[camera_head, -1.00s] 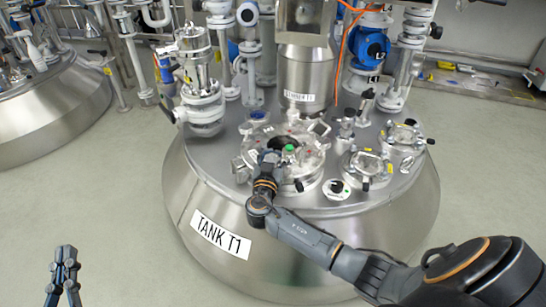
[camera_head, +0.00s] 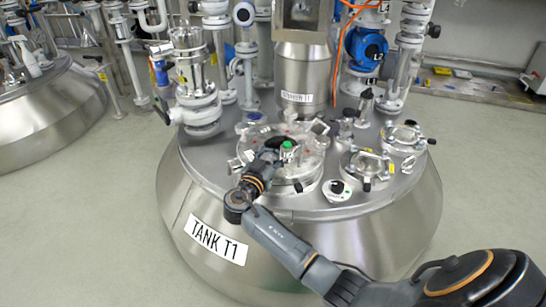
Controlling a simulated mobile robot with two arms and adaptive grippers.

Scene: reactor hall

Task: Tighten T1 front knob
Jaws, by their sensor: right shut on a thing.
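Tank T1 (camera_head: 330,240) is a large steel vessel with a "TANK T1" label (camera_head: 217,239) on its front. On its top sits a round manhole lid (camera_head: 312,170) with clamps around its rim and a green-topped fitting (camera_head: 287,146). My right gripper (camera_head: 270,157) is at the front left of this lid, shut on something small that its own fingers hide. I cannot make out the front knob itself. My left gripper is out of view.
Two smaller round ports (camera_head: 365,166) stand right of the lid. A valve column (camera_head: 196,85) rises at the left, and a steel cylinder (camera_head: 303,75) behind. A blue actuator (camera_head: 364,48) sits at the back right. Grey floor is clear around the tank.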

